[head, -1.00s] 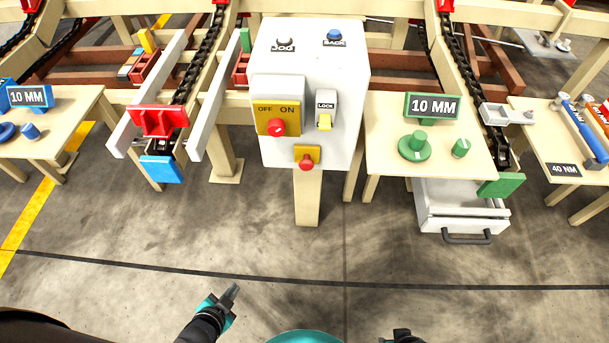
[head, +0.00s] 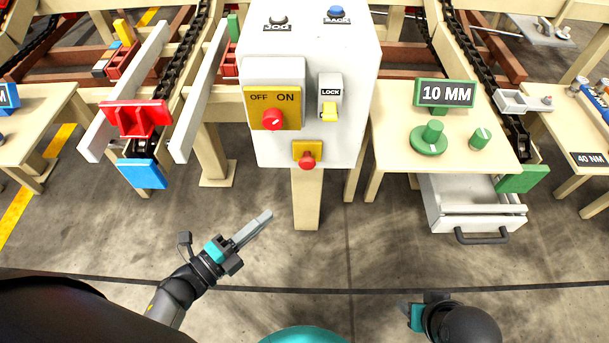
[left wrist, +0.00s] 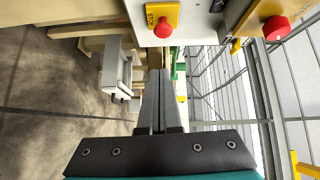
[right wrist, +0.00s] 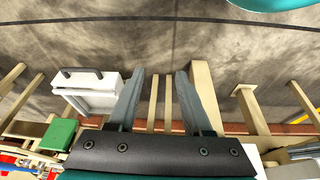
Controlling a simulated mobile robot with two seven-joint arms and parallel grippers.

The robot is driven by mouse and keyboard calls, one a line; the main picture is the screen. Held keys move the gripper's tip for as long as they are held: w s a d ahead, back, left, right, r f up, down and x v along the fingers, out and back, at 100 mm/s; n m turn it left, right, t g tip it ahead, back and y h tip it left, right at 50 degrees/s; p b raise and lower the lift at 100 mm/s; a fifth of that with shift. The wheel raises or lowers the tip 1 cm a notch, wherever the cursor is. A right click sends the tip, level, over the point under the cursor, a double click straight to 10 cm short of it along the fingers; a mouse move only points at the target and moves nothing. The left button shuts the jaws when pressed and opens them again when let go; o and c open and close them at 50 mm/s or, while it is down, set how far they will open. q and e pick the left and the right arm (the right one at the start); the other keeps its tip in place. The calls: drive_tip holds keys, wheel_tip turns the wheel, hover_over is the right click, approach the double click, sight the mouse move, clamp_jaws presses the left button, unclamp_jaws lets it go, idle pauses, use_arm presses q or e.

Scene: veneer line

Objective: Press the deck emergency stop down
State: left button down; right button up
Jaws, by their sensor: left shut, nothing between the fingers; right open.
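The emergency stop, a red mushroom button (head: 307,161) on a small yellow plate, sits low on the front of the white control cabinet (head: 345,120). It also shows in the left wrist view (left wrist: 163,29), above the fingertips and apart from them. My left gripper (head: 268,214) is shut and empty, below and left of the button, with its fingers pointing up toward the cabinet's leg. Its fingers also show in the left wrist view (left wrist: 155,72). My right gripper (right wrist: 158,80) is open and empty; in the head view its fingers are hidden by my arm.
A table with green pieces (head: 390,150) and an open drawer (head: 478,220) stand at right. Rails and a blue block (head: 142,173) are at left. Floor in front is clear.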

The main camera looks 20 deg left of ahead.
use_arm(q)
drive_tip(key=shift+d+r+m+h, duration=0.25)
drive_tip(key=shift+m+h, duration=0.15)
drive_tip(key=shift+m, duration=0.2)
use_arm(e)
drive_tip(key=shift+r, duration=0.45)
use_arm(q)
drive_tip(key=b, duration=0.3)
approach(311, 166)
drive_tip(key=w+d, duration=0.3)
drive_tip(key=shift+w+b, duration=0.4)
drive_tip(key=shift+w, duration=0.65)
use_arm(e)
drive_tip(key=shift+w+a+r+t+y, duration=0.2)
drive_tip(key=shift+w+a+r+t, duration=0.25)
drive_tip(key=shift+a+r+t, duration=0.15)
drive_tip(key=shift+w+a+r+t+y, duration=0.2)
drive_tip(key=shift+w+a+r+t, duration=0.2)
drive_tip(key=shift+r, duration=0.35)
drive_tip(key=shift+w+a+r+t+y, duration=0.2)
drive_tip(key=shift+w+a+r+t, duration=0.3)
drive_tip(key=shift+r+t, duration=0.15)
use_arm(q)
drive_tip(key=shift+w, duration=0.1)
